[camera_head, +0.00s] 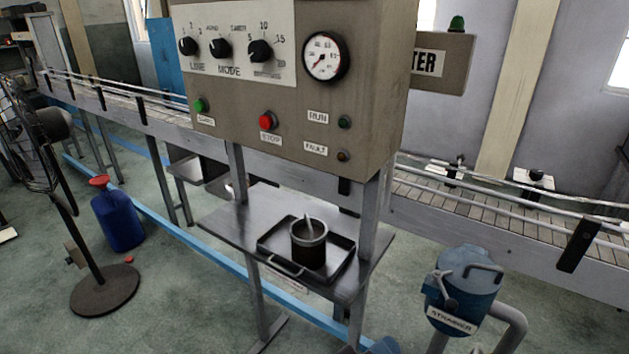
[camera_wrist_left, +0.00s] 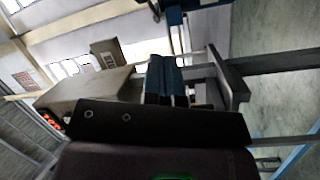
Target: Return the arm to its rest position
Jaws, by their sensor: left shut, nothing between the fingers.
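My left gripper (camera_wrist_left: 166,80) shows in the left wrist view, past the dark bar of its own mount. Its fingers are together with nothing between them. My right gripper is in neither view.
A control cabinet (camera_head: 297,107) stands in front. Below it, a metal shelf (camera_head: 225,219) bears a tray (camera_head: 283,265) with a dark cup (camera_head: 308,250) on it. A conveyor (camera_head: 470,215) runs behind. A blue strainer (camera_head: 462,290) stands right, a blue jug (camera_head: 118,222) left.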

